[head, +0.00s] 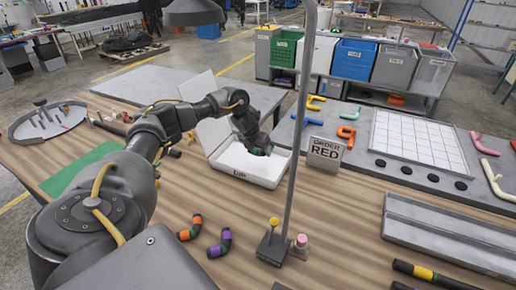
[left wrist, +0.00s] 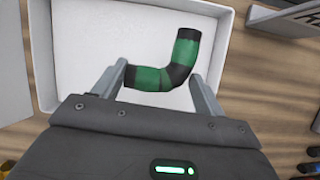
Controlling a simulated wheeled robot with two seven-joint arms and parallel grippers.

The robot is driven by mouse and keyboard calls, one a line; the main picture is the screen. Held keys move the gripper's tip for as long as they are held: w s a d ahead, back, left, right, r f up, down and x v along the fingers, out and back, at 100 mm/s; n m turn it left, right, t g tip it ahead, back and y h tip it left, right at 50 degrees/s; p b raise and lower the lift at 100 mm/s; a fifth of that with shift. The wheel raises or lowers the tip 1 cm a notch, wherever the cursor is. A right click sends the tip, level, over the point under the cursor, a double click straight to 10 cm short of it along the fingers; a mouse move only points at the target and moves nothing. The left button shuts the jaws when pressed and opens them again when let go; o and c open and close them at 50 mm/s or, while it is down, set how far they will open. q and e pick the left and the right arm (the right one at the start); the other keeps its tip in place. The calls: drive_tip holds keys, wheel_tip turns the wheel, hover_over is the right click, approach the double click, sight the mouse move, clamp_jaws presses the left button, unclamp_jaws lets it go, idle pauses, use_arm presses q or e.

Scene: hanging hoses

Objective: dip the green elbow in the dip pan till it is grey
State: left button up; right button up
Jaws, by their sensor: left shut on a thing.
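The green elbow (left wrist: 181,75) has black ends and a black band, and its middle parts are still green. It sits between the two fingers of my left gripper (left wrist: 158,72) in the left wrist view. The left gripper (head: 257,148) is shut on it inside or just over the white dip pan (head: 238,178). The pan's white floor (left wrist: 85,45) shows behind the elbow; whether the elbow touches it I cannot tell. In the head view the gripper mostly hides the elbow. My right gripper is not in view.
An orange-banded elbow (head: 190,228) and a purple-banded elbow (head: 220,243) lie on the wooden bench in front of the pan. A thin upright pole (head: 297,130) stands right of the pan. An order sign reading RED (head: 325,153) stands behind it.

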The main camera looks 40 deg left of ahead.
sight(256, 154)
use_arm(q)
wheel_tip(256, 154, down, 3)
drive_tip(key=shift+r+b, duration=0.1)
drive_tip(key=shift+b, duration=0.8)
drive_tip(key=shift+f+b, duration=0.75)
drive_tip(key=shift+f, duration=0.5)
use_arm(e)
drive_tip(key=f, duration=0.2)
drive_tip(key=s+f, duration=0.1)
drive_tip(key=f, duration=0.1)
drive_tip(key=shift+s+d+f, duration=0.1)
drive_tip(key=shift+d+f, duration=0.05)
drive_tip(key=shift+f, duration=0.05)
use_arm(q)
drive_tip(key=shift+a, duration=0.1)
drive_tip(key=shift+s+a+b, duration=0.4)
drive_tip(key=shift+s+a, duration=0.1)
drive_tip(key=shift+a, duration=1.05)
drive_tip(key=shift+s+a+b, duration=0.4)
drive_tip(key=shift+s+a, duration=0.05)
drive_tip(key=shift+a, duration=1.15)
drive_tip(key=shift+s+a+b, duration=0.4)
drive_tip(key=shift+s+a, duration=0.1)
drive_tip(key=shift+a, duration=1.05)
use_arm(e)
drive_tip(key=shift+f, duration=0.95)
use_arm(q)
drive_tip(key=shift+d+r, duration=0.1)
